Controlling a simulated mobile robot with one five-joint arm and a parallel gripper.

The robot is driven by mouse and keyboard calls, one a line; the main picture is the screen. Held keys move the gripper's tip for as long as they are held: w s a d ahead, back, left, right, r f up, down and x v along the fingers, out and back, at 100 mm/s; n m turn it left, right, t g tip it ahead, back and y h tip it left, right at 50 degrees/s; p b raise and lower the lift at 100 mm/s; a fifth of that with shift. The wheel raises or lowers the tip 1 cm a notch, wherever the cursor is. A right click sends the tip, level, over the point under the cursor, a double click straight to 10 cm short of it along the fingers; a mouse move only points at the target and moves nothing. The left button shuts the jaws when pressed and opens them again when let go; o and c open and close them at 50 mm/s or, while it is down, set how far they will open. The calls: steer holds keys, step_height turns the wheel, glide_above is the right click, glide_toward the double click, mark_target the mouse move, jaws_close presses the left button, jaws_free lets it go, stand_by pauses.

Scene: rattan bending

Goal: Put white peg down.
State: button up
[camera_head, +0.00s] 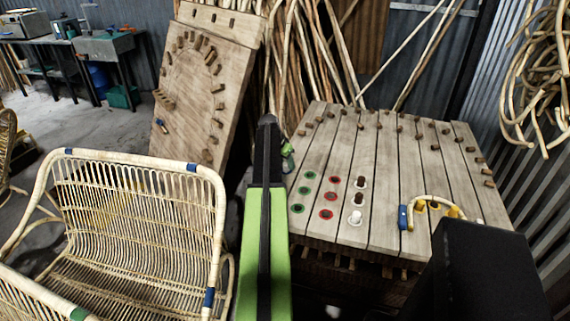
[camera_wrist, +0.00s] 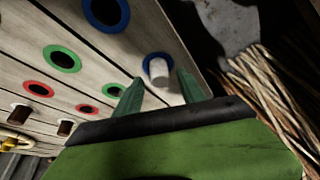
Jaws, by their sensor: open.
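A white peg (camera_wrist: 158,70) stands in a blue-ringed hole (camera_wrist: 146,63) at the edge of the plank table, in the wrist view. My gripper (camera_wrist: 161,80) is open, with its green fingertips on either side of the peg and a gap showing beside it. In the head view my gripper (camera_head: 288,158) is partly seen at the table's left edge, and my arm hides the peg and blue rings. Another white peg (camera_head: 356,217) stands in the nearest white-ringed hole on the table.
The plank table (camera_head: 395,180) has green rings (camera_head: 304,190), red rings (camera_head: 330,204) and brown pegs (camera_head: 359,198). A bent rattan piece (camera_head: 432,198) lies at its right. A rattan bench (camera_head: 130,220) stands left; a leaning peg board (camera_head: 195,90) and rattan poles stand behind.

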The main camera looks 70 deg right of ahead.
steer(key=p+v, duration=1.1)
steer(key=v, duration=0.1)
steer(key=shift+r, duration=0.2)
steer(key=shift+d, duration=0.1)
